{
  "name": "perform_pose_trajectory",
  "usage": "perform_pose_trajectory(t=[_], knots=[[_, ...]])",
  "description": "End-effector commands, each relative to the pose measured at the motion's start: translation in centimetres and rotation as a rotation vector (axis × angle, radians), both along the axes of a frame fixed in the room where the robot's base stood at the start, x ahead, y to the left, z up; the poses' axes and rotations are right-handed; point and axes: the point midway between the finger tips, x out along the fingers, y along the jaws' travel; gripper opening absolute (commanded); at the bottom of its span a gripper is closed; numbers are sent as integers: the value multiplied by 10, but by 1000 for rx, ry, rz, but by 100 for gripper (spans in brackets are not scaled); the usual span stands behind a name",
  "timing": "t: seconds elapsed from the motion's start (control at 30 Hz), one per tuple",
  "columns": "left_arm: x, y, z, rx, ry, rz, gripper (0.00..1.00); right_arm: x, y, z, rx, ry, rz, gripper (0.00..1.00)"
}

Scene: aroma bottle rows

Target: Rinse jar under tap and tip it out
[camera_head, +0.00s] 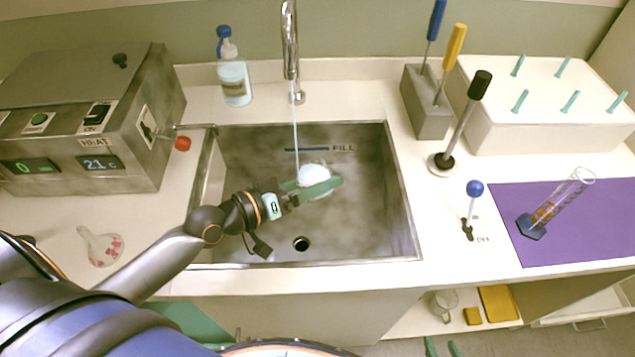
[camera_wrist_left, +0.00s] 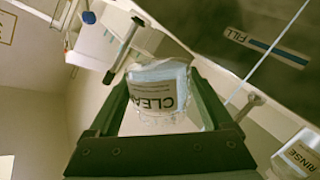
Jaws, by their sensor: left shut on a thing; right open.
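My left gripper (camera_head: 318,185) is shut on a clear jar (camera_head: 313,175) and holds it over the sink (camera_head: 250,160). In the left wrist view the jar (camera_wrist_left: 158,92) sits between the fingers, its label reading CLEAN upside down. The tap (camera_head: 290,45) stands behind the sink, and a thin stream of water (camera_head: 295,125) runs from it down to the jar's back left edge. I cannot tell whether the water enters the mouth or how full the jar is. My right gripper (camera_head: 441,346) shows only its two green fingertips, apart and empty, at the bottom edge.
A drain hole (camera_head: 301,244) is in the sink floor. A blue-capped bottle (camera_head: 234,75) stands behind the sink, a heater box (camera_head: 85,120) left.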

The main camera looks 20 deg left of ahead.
Motion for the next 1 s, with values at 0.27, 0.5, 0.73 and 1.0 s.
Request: perform_pose_trajectory(t=[0.27,0.5,0.73,1.0], knots=[[1,2,-4,-62,36,1,25,0,0,-10,0,0,0,50],[1,2,-3,-60,35,0,25,0,0,-8,0,0,0,50],[2,2,-8,-111,69,0,25,0,0,-14,0,0,0,50],[2,3,-9,-160,100,1,25,0,0,-16,0,0,0,50]])
